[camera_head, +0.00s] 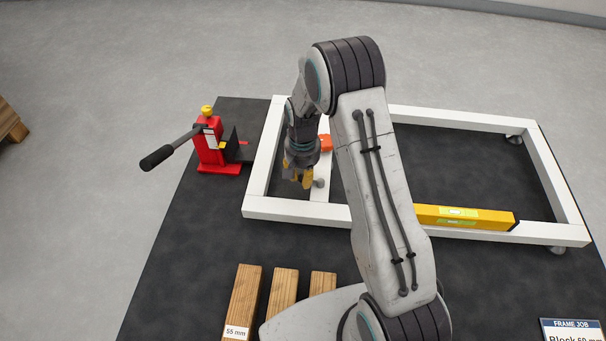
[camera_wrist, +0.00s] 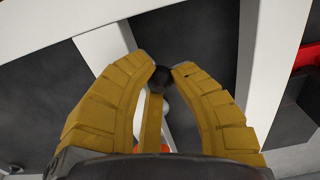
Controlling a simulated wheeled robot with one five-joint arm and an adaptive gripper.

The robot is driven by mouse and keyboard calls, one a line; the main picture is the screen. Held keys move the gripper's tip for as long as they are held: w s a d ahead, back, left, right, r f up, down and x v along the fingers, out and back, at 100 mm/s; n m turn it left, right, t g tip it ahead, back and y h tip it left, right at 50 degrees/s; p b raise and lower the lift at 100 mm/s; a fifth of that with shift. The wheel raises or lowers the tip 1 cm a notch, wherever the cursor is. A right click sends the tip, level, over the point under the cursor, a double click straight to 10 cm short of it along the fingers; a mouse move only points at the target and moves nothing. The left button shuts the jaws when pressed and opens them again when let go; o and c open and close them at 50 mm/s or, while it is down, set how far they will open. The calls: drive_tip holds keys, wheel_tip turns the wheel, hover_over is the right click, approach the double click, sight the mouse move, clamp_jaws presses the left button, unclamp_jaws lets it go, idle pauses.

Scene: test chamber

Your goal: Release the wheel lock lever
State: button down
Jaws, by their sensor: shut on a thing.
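My gripper (camera_head: 300,179) is low over the left part of a white rectangular frame (camera_head: 296,210). In the wrist view its two yellow fingers (camera_wrist: 165,70) are closed around a dark round knob (camera_wrist: 160,77), which I take to be the end of the wheel lock lever. A narrow yellow bar (camera_wrist: 152,122) runs from the knob toward the palm. The lever's base is hidden by the fingers and palm. In the head view the lever itself cannot be made out. An orange part (camera_head: 325,142) shows just behind my gripper.
A red jack (camera_head: 212,150) with a black-gripped handle (camera_head: 157,157) stands left of the frame. A yellow level (camera_head: 466,217) lies along the frame's front rail. Several wooden blocks (camera_head: 242,297) lie in front on the dark mat (camera_head: 175,262). A sign (camera_head: 572,330) stands at bottom right.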

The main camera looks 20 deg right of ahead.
drive_tip(key=shift+s+f, duration=0.1)
drive_tip(key=shift+s, duration=0.05)
drive_tip(key=c, duration=1.1)
unclamp_jaws()
drive_tip(key=shift+r, duration=0.2)
wheel_tip(320, 180, up, 12)
drive_tip(key=shift+f, duration=0.15)
wheel_tip(320, 180, up, 24)
drive_tip(key=n+t+p, duration=0.2)
drive_tip(key=p, duration=1.2)
hover_over(303, 175)
drive_tip(key=s+d, duration=0.1)
drive_tip(key=s, duration=1)
drive_tip(key=s+r+p, duration=0.4)
drive_tip(key=s+r, duration=0.1)
drive_tip(key=s+r+n+t+p, duration=0.1)
drive_tip(key=s+r+p, duration=0.3)
drive_tip(key=s, duration=0.1)
drive_tip(key=s+d+r+n+p, duration=0.1)
drive_tip(key=s+r+p, duration=0.3)
drive_tip(key=s+r, duration=0.1)
drive_tip(key=shift+r+p, duration=0.35)
